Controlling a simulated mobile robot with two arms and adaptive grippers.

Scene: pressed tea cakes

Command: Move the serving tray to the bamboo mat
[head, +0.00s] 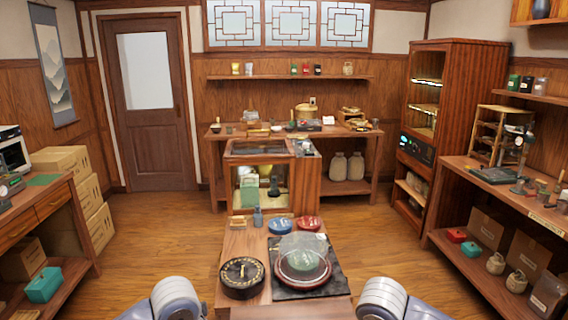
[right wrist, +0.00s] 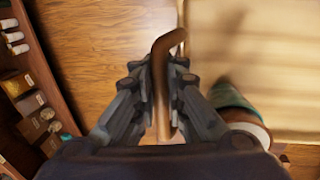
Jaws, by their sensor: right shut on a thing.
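My right gripper (right wrist: 160,85) shows in the right wrist view, its two fingers closed around a brown curved bar (right wrist: 163,52) that looks like a handle. The rest of what the bar belongs to is hidden, so I cannot tell if it is the serving tray. A pale tan flat surface (right wrist: 260,55) fills the upper right of that view; I cannot tell if it is the bamboo mat. In the head view neither gripper shows. There, a red round dish (head: 290,283) under a clear dome sits on a dark slab (head: 330,284) on the low front table.
A glass-topped cabinet (head: 262,178) stands behind; floor is open around.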

